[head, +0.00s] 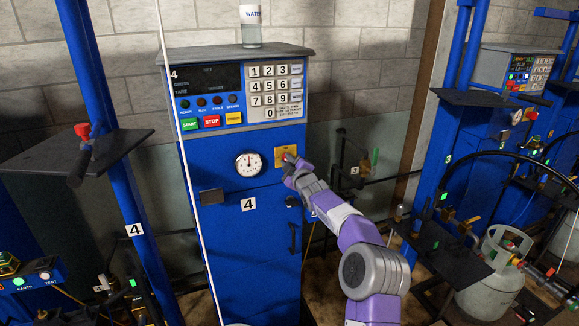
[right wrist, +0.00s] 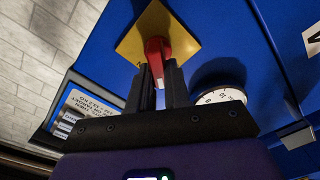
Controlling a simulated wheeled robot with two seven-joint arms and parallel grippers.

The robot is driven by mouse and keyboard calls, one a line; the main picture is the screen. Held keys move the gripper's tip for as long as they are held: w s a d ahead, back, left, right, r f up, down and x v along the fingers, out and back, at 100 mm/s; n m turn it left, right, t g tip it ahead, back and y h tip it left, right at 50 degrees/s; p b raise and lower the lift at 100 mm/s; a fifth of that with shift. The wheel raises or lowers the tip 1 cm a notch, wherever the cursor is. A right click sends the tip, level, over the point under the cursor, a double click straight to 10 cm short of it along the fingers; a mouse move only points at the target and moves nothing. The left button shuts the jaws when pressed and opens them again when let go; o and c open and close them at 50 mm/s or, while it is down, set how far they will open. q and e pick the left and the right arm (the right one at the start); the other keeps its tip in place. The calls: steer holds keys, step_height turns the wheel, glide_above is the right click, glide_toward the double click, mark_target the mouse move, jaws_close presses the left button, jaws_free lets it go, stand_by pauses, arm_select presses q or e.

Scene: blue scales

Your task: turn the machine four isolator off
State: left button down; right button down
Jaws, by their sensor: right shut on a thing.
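The machine four cabinet (head: 228,235) is blue, with a "4" label on its front and a keypad panel above. Its isolator has a yellow plate (head: 279,154) to the right of the round gauge. In the right wrist view the yellow plate (right wrist: 152,28) carries a red handle (right wrist: 158,50). My right gripper (head: 289,161) is at the isolator; in the right wrist view its black fingers (right wrist: 160,80) are shut on the red handle. The fingers hide part of the handle. My left gripper is not in view.
A round gauge (head: 248,164) sits left of the isolator, with green, red and yellow buttons above. A water container (head: 250,27) stands on the cabinet top. A blue post with a dark shelf (head: 112,150) stands at left. Another blue machine and a gas cylinder (head: 489,285) are at right.

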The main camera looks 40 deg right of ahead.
steer(key=shift+a+f+n+b, duration=0.1)
steer(key=shift+n+b, duration=0.6)
steer(key=shift+n, duration=1.1)
steer(key=shift+f+n+b, duration=0.1)
steer(key=shift+n+b, duration=0.6)
steer(key=shift+n, duration=1.1)
steer(key=c, duration=1.1)
jaws_free()
steer(key=shift+w+f, duration=0.1)
steer(key=shift+f, duration=0.05)
steer(key=b+v, duration=0.3)
steer(key=v, duration=0.4)
steer(key=shift+s, duration=0.3)
